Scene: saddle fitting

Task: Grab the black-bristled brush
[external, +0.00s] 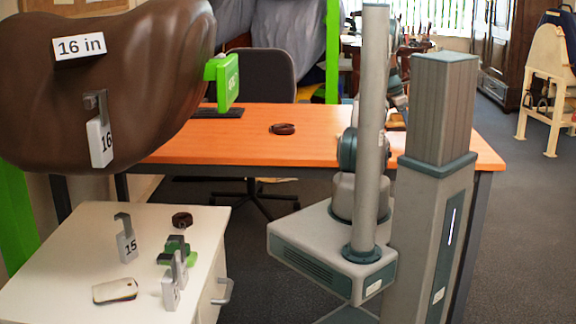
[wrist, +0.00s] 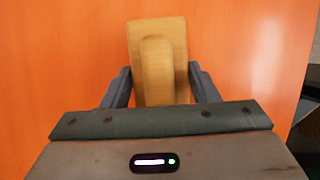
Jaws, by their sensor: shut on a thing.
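A wooden-backed brush (wrist: 157,50) shows in the wrist view, with a pale wood body and a raised rounded handle part. My gripper (wrist: 160,75) is shut on it, with one dark finger on each side. The bristles face away and are hidden, so their colour cannot be told. The orange tabletop (wrist: 60,60) lies behind the brush; whether the brush touches it cannot be told. In the external view my column hides my gripper and the brush.
The orange table (external: 240,145) carries a coiled brown strap (external: 283,129) near its middle. A white cabinet (external: 70,225) at lower left holds tags, a green clamp and small items. A brown saddle form (external: 150,60) stands at upper left. A wooden stand (external: 545,80) is far right.

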